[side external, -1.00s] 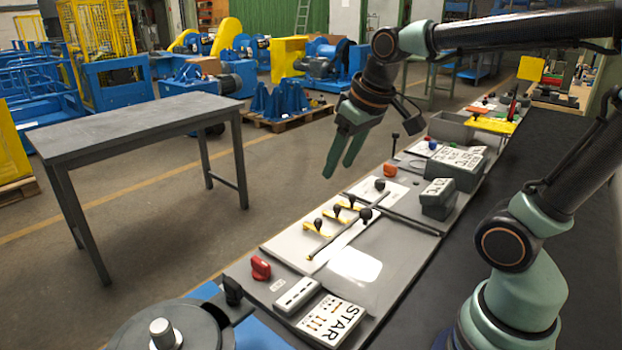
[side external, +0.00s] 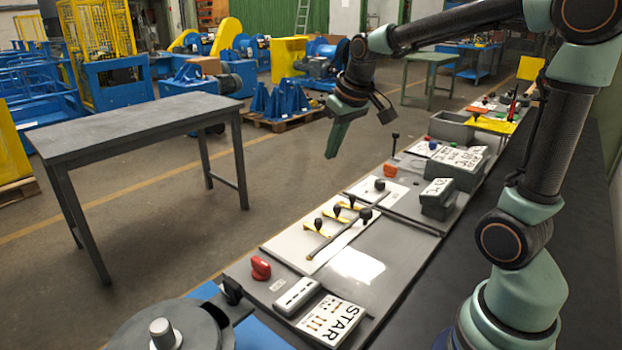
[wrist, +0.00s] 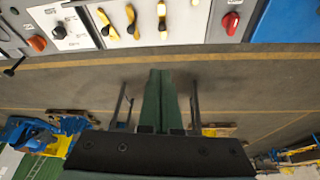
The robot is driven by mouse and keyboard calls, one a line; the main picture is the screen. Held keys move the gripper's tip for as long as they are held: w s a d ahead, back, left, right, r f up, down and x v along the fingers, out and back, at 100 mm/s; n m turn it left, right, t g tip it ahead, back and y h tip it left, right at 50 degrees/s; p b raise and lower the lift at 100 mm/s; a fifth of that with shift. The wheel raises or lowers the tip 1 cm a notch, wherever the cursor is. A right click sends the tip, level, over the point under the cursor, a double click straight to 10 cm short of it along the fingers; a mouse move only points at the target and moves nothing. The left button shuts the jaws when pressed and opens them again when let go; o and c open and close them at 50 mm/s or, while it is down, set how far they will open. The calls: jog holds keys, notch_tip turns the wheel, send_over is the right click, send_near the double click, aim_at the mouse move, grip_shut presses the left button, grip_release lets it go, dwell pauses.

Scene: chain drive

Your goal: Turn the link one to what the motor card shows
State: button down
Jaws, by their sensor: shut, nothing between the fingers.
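My gripper (side external: 331,152) is shut and empty, its fingers pointing down past the far side of the panel. In the wrist view its fingers (wrist: 160,75) are together over bare floor. Several yellow links with black knobs sit on a white plate (side external: 290,245); one yellow link (side external: 313,230) is nearest the camera. They also show at the top of the wrist view, as a left link (wrist: 107,24), a middle link (wrist: 131,22) and a right link (wrist: 162,18). I cannot tell which is link one. A white card (side external: 332,320) reads STAR. My gripper touches none of them.
A red switch (side external: 261,267) and a white block (side external: 297,295) lie near the links. An orange knob (side external: 389,170) and card blocks (side external: 437,195) stand farther along the panel. A grey table (side external: 130,118) stands across the aisle. The floor between is clear.

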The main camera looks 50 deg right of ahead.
jog(key=w+d+f+m, duration=0.1)
jog(key=w+d+f, duration=0.4)
jog(key=d, duration=0.4)
jog(key=m+g, duration=0.1)
jog(key=m, duration=0.1)
send_over(348, 204)
notch_tip(348, 204, down, 5)
jog(key=shift+h, duration=0.3)
jog(key=x, duration=1)
jog(key=shift+w+f, duration=0.25)
jog(key=shift+w, duration=0.25)
jog(key=shift+s+a+r, duration=0.15)
jog(key=shift+s+r, duration=0.05)
jog(key=shift+s, duration=0.25)
jog(key=shift+s+a, duration=0.35)
jog(key=shift+s, duration=0.35)
jog(key=shift+s+a, duration=0.3)
jog(key=shift+s, duration=0.4)
